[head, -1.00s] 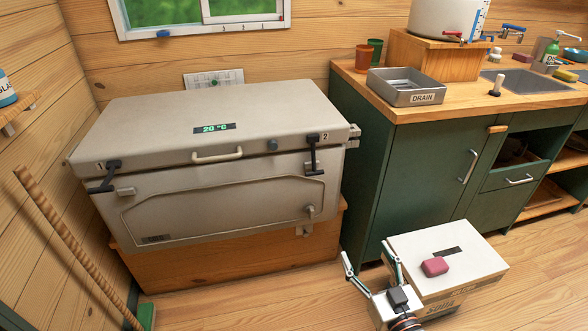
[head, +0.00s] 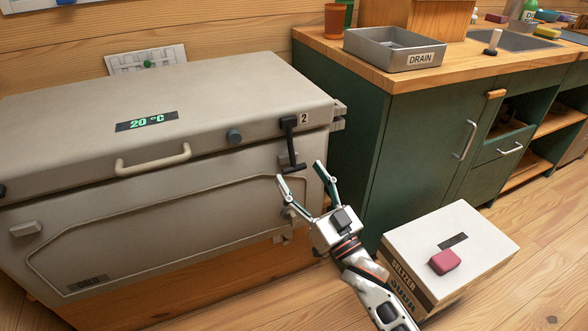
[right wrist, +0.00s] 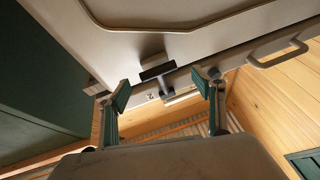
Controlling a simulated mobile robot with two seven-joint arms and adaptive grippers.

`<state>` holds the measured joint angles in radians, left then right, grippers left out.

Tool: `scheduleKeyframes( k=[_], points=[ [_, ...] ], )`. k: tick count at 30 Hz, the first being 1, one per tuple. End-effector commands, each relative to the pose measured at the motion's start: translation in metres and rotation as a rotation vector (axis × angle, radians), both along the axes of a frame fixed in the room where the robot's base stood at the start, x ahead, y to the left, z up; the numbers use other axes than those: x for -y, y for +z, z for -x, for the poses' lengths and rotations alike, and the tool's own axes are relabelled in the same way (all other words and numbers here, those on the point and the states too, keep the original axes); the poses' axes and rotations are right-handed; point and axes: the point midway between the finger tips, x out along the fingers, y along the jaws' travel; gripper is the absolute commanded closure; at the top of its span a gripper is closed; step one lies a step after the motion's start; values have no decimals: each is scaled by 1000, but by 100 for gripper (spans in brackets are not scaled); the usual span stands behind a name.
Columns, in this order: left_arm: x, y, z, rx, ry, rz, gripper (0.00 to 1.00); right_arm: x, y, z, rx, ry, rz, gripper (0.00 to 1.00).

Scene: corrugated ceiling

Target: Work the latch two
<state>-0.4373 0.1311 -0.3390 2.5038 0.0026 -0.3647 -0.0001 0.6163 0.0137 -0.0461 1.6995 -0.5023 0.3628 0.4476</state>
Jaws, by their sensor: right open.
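Latch two (head: 290,140) is a black lever with a crossbar, hanging down the front right of the grey cold chest (head: 130,215), under the label "2". In the right wrist view its dark crossbar (right wrist: 157,72) shows between the fingers and just beyond them. My right gripper (head: 300,174) is open and empty, its fingers pointing up at the latch's lower end. I see no hold on the latch; whether a fingertip touches it I cannot tell. My left gripper is not in view.
The chest's lid is down, with a pale handle (head: 153,160) and a 20 °C display (head: 147,121). A green cabinet (head: 420,140) stands close on the right. A seltzer box (head: 465,240) with a pink block (head: 444,261) on it sits on the floor below.

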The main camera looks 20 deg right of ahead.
Motion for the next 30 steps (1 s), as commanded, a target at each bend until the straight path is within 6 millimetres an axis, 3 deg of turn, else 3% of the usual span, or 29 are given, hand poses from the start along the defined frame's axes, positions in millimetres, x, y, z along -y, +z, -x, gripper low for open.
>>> scheduleKeyframes(
  k=[6,17,24,30],
  points=[
    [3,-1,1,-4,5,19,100,-4,7,-21,-2,1,0,32],
    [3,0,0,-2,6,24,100,-5,10,-26,-2,0,0,32],
    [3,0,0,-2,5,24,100,-5,10,-25,-2,0,0,87],
    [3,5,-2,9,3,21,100,-3,12,-25,-5,0,1,88]
  ],
)
